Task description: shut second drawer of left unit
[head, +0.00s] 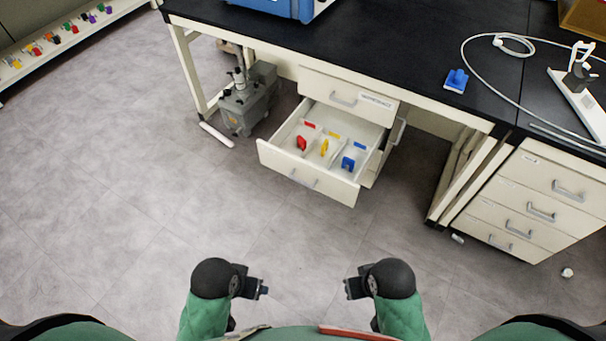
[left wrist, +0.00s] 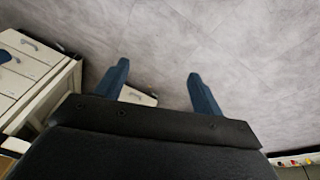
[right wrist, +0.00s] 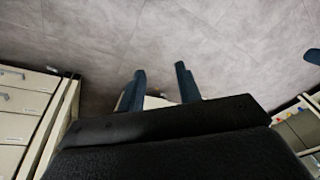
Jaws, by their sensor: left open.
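The left drawer unit (head: 348,95) stands under the black-topped bench. Its second drawer (head: 308,177) is pulled well out, with a grey handle on its front. Inside it are a red piece (head: 301,142), a yellow piece (head: 324,147) and a blue piece (head: 348,163). The top drawer, with a label, looks shut. My left gripper (head: 263,290) is low in front of the drawer, apart from it; in the left wrist view its fingers (left wrist: 158,85) are open and empty. My right gripper (head: 350,288) is also apart from the drawer; its fingers (right wrist: 162,80) are parted and empty.
A grey pump (head: 246,103) stands on the floor left of the unit. A second drawer unit (head: 535,205), its drawers shut, stands at right beyond a bench leg. A small white object (head: 567,272) lies near it. The floor between my grippers and the open drawer is clear.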

